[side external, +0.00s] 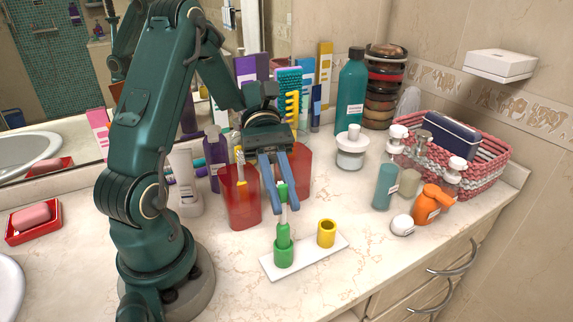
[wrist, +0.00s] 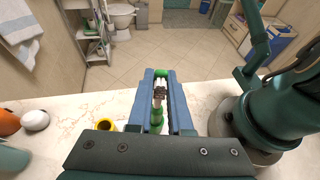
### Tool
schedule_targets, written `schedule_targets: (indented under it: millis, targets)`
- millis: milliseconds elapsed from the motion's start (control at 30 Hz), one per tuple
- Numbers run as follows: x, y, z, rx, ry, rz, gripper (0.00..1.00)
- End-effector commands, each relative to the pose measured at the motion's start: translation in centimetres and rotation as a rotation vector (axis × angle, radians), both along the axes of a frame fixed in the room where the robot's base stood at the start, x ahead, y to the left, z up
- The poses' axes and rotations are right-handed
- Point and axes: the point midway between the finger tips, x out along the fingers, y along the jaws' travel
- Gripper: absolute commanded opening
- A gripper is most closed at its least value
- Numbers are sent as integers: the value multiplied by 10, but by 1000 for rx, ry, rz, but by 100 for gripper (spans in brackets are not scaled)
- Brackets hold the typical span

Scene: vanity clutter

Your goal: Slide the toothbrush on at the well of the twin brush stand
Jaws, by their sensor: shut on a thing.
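The toothbrush (side external: 284,213), with a pale neck and green parts, stands nearly upright between the blue fingers of my gripper (side external: 286,208). My gripper is shut on it from above. The twin brush stand (side external: 308,256) is a white plate with a green well (side external: 284,256) and a yellow well (side external: 327,233). The brush's green lower end meets the mouth of the green well in the side view; how deep it sits I cannot tell. The yellow well looks empty. In the wrist view the brush (wrist: 159,93) shows between the fingers, and the yellow well (wrist: 106,125) is partly hidden.
Two red cups (side external: 241,205) stand close behind the gripper. A white tube (side external: 185,183) and several bottles stand behind. An orange bottle (side external: 431,205), a teal bottle (side external: 384,187) and a pink basket (side external: 484,152) are to the right. The counter's front is mostly clear.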

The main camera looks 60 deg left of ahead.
Motion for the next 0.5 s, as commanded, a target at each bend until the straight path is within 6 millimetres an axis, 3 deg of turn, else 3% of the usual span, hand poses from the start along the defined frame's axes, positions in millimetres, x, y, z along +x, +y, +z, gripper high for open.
schedule_targets:
  millis: [33, 100, 500]
  targets:
    - [0, 0, 0, -1, 0, 0, 25]
    - [0, 0, 0, 0, 0, 0, 52]
    - [1, 4, 1, 2, -2, 1, 52]
